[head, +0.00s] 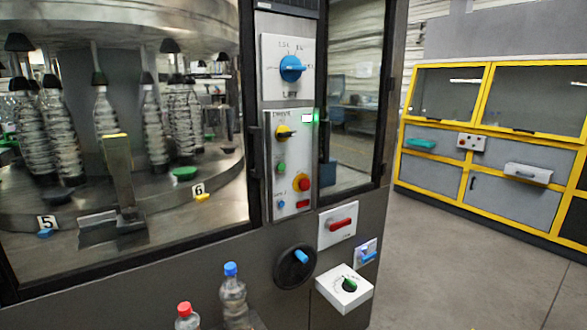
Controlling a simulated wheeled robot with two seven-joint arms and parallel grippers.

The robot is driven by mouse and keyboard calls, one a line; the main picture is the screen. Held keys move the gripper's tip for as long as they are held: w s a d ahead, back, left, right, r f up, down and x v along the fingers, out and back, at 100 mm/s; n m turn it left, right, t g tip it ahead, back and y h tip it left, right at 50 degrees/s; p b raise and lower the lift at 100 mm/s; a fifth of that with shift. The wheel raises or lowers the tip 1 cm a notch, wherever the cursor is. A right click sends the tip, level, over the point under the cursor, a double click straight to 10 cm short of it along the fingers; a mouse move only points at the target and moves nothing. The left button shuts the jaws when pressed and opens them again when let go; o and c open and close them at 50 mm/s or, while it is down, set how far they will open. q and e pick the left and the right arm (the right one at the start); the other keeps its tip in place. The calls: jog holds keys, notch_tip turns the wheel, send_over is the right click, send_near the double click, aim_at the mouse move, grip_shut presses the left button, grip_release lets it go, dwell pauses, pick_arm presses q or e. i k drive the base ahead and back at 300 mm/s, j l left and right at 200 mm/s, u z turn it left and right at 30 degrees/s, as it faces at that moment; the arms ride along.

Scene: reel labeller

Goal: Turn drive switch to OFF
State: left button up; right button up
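The drive switch (285,132) is a yellow rotary knob on the white control panel (272,172) in the middle of the machine's front. Its handle lies roughly horizontal, with the dark part toward the right. Small lettering above it looks like "DRIVE", but the position marks are too small to read. A lit green lamp (312,117) is up and to the right of it. Neither of my grippers is in view, and nothing covers the switch.
A blue rotary knob (291,68) sits above. Two bottles (233,294) stand in front. Floor at right is clear.

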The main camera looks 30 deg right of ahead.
aim_at(282, 134)
jog(key=i+l+u, duration=0.15)
jog(key=l, duration=0.35)
jog(key=i+l+u, duration=0.2)
jog(key=l, duration=0.3)
jog(key=l+u, duration=0.15)
jog(key=l, duration=0.4)
